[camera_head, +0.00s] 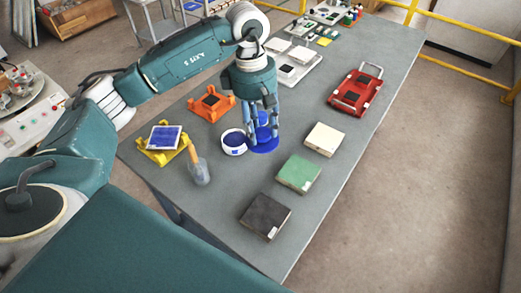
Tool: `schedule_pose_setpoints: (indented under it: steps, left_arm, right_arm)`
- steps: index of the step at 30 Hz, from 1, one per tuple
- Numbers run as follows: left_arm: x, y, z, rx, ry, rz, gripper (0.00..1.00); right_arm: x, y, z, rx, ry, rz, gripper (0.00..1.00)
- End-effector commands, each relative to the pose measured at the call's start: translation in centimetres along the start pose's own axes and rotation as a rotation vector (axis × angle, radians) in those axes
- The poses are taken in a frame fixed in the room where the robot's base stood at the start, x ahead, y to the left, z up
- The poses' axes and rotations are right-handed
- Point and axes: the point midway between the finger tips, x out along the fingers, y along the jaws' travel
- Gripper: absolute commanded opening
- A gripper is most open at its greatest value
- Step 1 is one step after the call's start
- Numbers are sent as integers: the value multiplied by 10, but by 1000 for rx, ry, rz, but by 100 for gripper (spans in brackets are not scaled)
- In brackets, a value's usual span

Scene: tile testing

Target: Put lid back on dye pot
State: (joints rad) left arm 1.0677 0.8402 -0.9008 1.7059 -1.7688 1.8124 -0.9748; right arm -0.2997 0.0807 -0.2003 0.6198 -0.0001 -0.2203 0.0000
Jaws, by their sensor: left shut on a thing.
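The dye pot (234,148) is a small white round pot, open at the top, with dark blue dye inside. It stands on the grey table. A round blue lid (265,147) is just right of the pot, under my left gripper (262,130). The left gripper points down and its fingers are shut on the upper part of the lid, partly hiding it. I cannot tell whether the lid rests on the table or is slightly raised. My right gripper is not in view.
Left of the pot are a brush bottle (200,172) and a yellow stand (163,156) with a blue tile. An orange stand (212,104) is behind. Cream (324,139), green (298,174) and dark (265,216) tiles lie to the right. A red device (356,90) stands farther back.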

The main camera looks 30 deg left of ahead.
Motion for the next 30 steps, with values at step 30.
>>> schedule_pose_setpoints:
  steps: [30]
  left_arm:
    - [16, 26, -133, -105, 1, 14, 21]
  right_arm:
    - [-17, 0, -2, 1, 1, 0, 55]
